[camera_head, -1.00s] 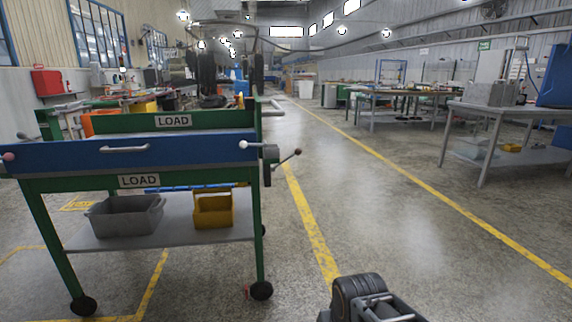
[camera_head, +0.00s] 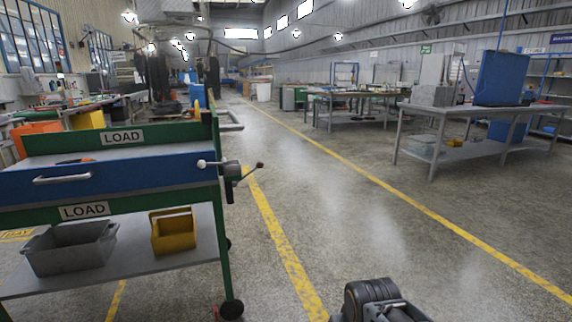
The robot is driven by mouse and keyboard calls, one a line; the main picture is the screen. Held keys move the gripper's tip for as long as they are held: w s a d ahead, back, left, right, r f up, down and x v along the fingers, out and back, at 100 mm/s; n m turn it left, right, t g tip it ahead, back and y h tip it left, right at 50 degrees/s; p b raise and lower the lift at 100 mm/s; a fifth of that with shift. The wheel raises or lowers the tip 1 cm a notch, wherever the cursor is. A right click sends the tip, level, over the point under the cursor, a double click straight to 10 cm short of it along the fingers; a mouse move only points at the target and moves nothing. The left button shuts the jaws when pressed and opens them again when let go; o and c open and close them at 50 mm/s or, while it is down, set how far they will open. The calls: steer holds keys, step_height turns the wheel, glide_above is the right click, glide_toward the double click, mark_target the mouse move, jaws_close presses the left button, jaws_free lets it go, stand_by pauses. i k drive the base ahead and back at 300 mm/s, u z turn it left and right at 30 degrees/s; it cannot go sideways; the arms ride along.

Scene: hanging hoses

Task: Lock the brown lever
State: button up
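A lever with a small brownish knob (camera_head: 260,165) sticks out at the right end of the green and blue cart. It slants up to the right from a dark mount (camera_head: 232,171). A pale knob (camera_head: 202,163) shows just left of that mount, at the corner of the blue drawer front (camera_head: 120,180). How the lever engages the drawer is too small to tell. A dark part of my arm (camera_head: 375,300) shows at the bottom edge, well apart from the lever. My gripper fingers are not in view.
A grey bin (camera_head: 70,247) and a yellow bin (camera_head: 173,231) stand on the cart's lower shelf. Clear floor (camera_head: 330,215) with yellow lines lies right of the cart. A grey table (camera_head: 440,108) stands farther right.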

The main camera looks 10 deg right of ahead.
mark_target(259, 164)
steer(key=z, duration=0.35)
steer(key=i, duration=1.8)
steer(key=u, duration=1.75)
